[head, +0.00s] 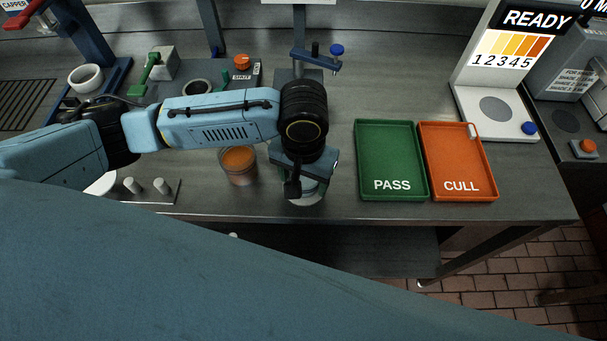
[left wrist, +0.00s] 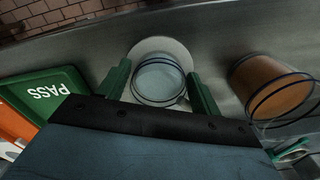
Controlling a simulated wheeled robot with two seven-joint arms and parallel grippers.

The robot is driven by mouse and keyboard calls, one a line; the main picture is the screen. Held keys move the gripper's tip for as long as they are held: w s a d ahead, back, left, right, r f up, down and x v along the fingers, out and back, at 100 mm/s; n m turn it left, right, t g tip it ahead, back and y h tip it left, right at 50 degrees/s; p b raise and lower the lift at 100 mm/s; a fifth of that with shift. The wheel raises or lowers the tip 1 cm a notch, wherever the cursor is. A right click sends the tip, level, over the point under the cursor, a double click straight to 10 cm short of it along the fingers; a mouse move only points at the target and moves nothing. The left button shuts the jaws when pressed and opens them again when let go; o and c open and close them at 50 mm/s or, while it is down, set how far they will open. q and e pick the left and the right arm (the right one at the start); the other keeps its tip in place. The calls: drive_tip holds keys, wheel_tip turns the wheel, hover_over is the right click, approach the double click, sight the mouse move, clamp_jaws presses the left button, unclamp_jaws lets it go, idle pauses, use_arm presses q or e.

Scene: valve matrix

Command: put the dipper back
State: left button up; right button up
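I cannot make out a dipper for certain in either view. My left gripper (head: 303,178) points down over a clear glass jar (left wrist: 159,80) on a round pale base (left wrist: 172,47). In the left wrist view, the two green fingers (left wrist: 160,80) are spread wide, one on each side of the jar; I cannot tell whether they touch it. In the head view the gripper hides most of the jar. A jar of amber liquid (head: 238,164) stands to the left of the gripper; it also shows in the left wrist view (left wrist: 268,86). My right gripper is not in view.
A green PASS tray (head: 390,150) and an orange CULL tray (head: 455,150) lie to the right. A READY display stand (head: 500,100) is behind them. Small white pegs (head: 160,186) stand at the left front. The bench behind the trays is clear.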

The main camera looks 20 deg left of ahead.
use_arm(q)
drive_tip(key=shift+o, duration=0.6)
drive_tip(key=shift+r, duration=0.25)
wheel_tip(320, 180, up, 12)
drive_tip(key=p, duration=0.2)
drive_tip(key=shift+f, duration=0.15)
